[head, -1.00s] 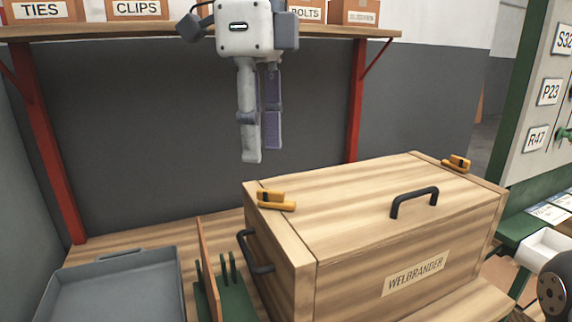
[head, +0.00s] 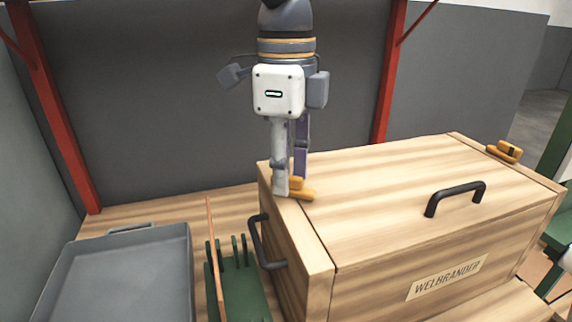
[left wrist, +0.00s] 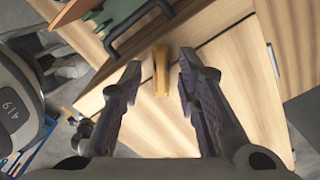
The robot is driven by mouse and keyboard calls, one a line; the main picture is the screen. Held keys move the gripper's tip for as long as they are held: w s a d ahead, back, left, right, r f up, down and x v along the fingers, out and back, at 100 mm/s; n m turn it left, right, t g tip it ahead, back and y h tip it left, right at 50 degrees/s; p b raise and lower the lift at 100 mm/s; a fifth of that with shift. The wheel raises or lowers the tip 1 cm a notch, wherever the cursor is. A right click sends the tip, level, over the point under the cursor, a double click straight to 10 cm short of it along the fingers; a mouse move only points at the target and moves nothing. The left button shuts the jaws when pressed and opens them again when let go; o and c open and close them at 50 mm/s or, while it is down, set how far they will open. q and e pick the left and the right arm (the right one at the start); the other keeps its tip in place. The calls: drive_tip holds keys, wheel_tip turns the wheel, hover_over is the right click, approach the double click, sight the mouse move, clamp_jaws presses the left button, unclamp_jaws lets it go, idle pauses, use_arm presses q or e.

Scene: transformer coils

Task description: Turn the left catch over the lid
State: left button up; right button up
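The wooden crate with the WELBRANDER label (head: 365,290) stands on the bench with its lid (head: 390,185) down. The left catch (head: 302,194), an orange piece, sits at the lid's left end, partly hidden by my gripper; it also shows in the left wrist view (left wrist: 161,72). My left gripper (head: 290,185) points down at this catch. In the left wrist view the gripper (left wrist: 160,66) is open, with one finger on each side of the catch and gaps between. Contact cannot be told. The right catch (head: 504,151) is at the lid's far right end.
A black lid handle (head: 455,197) stands up from the lid, and a black side handle (head: 262,245) is on the crate's left end. A green rack (head: 240,290) and a grey tray (head: 120,270) lie to the left. Red shelf posts (head: 55,120) stand behind.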

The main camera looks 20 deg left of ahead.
use_arm(q)
clamp_jaws()
drive_tip(key=shift+w+n, duration=0.1)
drive_tip(key=shift+n, duration=0.2)
drive_tip(key=shift+w+n, duration=0.1)
drive_tip(key=shift+n, duration=1.1)
drive_tip(key=shift+w+a+n, duration=0.1)
drive_tip(key=shift+n, duration=1.8)
unclamp_jaws()
